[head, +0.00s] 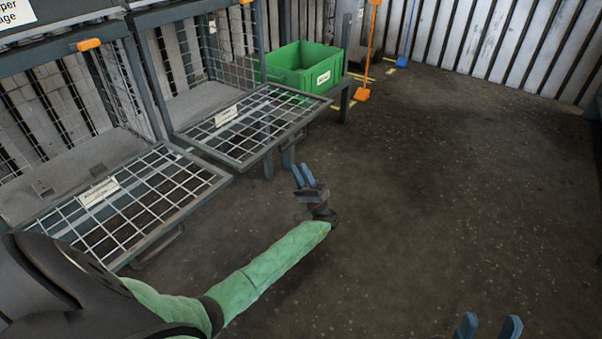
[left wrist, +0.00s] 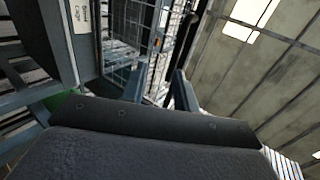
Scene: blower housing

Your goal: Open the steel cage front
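Two wire-mesh cage fronts are folded down flat in the head view, a nearer one (head: 125,205) at left and a farther one (head: 250,125) beside it. Each carries a white label too small to read, so I cannot tell which is the steel cage front. Both cages behind them stand open. My left gripper (head: 302,172) is off the right end of the nearer front and in front of the farther one, touching neither. Its blue fingers are apart and empty, also in the left wrist view (left wrist: 158,88). My right gripper (head: 488,325) is open and empty at the bottom edge.
A green bin (head: 305,68) stands beyond the farther cage. An orange post (head: 364,93) and a blue post (head: 402,62) stand behind it. Orange handles or latches (head: 89,44) sit on the cage tops. The floor at right is clear up to the slatted wall.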

